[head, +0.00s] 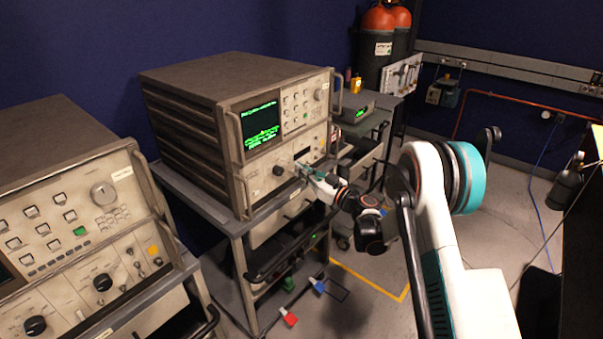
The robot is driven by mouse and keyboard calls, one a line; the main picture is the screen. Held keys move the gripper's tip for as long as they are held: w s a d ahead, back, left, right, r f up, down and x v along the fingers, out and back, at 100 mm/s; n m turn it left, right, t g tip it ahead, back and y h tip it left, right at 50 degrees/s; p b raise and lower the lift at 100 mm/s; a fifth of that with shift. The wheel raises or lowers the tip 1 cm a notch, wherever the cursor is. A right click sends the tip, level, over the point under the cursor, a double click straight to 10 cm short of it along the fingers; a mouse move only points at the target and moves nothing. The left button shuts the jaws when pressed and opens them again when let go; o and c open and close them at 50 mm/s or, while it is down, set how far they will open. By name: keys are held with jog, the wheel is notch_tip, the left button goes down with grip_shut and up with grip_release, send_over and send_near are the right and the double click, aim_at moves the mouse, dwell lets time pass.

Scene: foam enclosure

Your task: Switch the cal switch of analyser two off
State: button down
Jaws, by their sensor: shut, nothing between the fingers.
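A beige rack analyser (180,75) with a lit green-text screen (262,126) stands on a grey cart in the middle of the head view. A second, similar analyser (60,225) is partly in view at the left edge. I cannot read which one is analyser two, and no cal label is legible. My gripper (303,168) is shut and empty, at the lower front panel of the middle analyser, right of a black knob (278,170). The switches near the fingertips are too small and partly covered by my gripper; I cannot tell contact or switch position.
A grey cart (237,255) with a black front handle carries the middle analyser. A dark object fills the right edge. Open floor (480,245) lies right of the cart.

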jog(key=f+p+v, duration=0.1)
jog(key=p+v, duration=0.2)
jog(key=v, duration=0.6)
jog(key=shift+f, duration=0.15)
jog(key=shift+s+d, duration=0.1)
jog(key=s+r+m+g+h, duration=0.25)
jog(key=s+r, duration=0.35)
jog(key=r, duration=0.3)
jog(key=s+r+m+g+h, duration=0.15)
jog(key=s+r+h, duration=0.25)
jog(key=s+r, duration=0.4)
jog(key=s+d+m+h, duration=0.2)
jog(key=s+d, duration=0.3)
jog(key=s, duration=0.4)
jog(key=s+d+m+h, duration=0.2)
jog(key=s+d+h, duration=0.2)
jog(key=s, duration=0.6)
jog(key=s+d+m+h, duration=0.2)
jog(key=s+d, duration=0.4)
jog(key=s, duration=0.4)
jog(key=shift+s+r+g+h, duration=0.25)
jog(key=shift+r+g+h, duration=0.15)
jog(key=shift+r+h, duration=0.05)
